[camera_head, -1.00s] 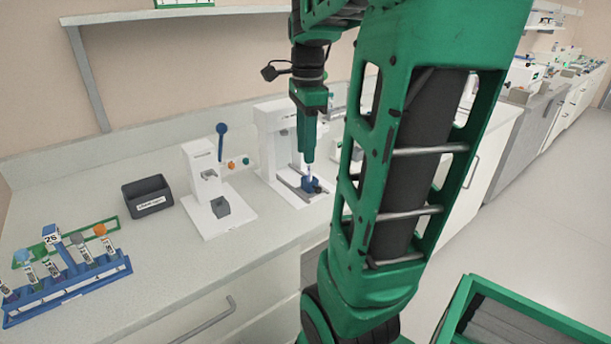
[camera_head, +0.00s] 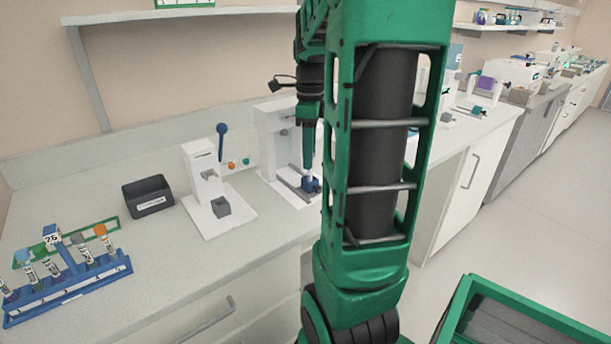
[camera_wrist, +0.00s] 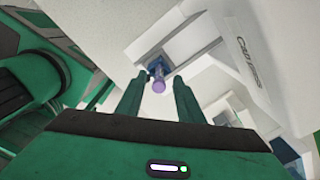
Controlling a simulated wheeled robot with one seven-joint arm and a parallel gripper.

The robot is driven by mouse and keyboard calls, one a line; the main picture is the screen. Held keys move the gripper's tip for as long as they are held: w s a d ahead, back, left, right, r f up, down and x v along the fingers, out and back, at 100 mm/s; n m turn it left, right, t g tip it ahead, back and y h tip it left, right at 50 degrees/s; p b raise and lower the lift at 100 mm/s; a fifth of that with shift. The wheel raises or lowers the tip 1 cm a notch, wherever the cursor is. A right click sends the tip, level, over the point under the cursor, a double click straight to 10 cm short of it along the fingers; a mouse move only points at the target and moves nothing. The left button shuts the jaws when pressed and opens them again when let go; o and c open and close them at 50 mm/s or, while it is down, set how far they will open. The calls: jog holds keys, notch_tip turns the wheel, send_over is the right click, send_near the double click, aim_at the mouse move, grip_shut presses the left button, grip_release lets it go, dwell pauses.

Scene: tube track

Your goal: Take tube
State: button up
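A tube with a purple top (camera_wrist: 158,86) stands in a small blue holder (camera_head: 311,185) on a white press machine (camera_head: 272,125). In the wrist view the tube lies between the two fingers of my gripper (camera_wrist: 158,92), with a gap on each side. The fingers are apart and I see no contact with the tube. In the head view my gripper (camera_head: 308,160) points down right above the holder and hides most of the tube. Several more tubes stand in a blue rack (camera_head: 70,288) at the left.
A second white device (camera_head: 208,180) with a blue lever stands left of the press. A dark box (camera_head: 148,197) sits beside it on the counter. The press's white body (camera_wrist: 235,50) rises close to my fingers. The counter front is clear.

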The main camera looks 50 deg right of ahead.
notch_tip(320, 180, down, 4)
jog(key=shift+s+f, duration=0.1)
jog(key=c, duration=0.8)
jog(key=shift+r, duration=0.75)
notch_tip(320, 180, up, 2)
jog(key=shift+r, duration=0.25)
jog(key=a+r, duration=0.2)
jog(key=a, duration=0.2)
jog(key=a+r, duration=0.2)
jog(key=a, duration=0.1)
jog(key=a+r, duration=0.3)
jog(key=a, duration=0.1)
jog(key=shift+a, duration=0.35)
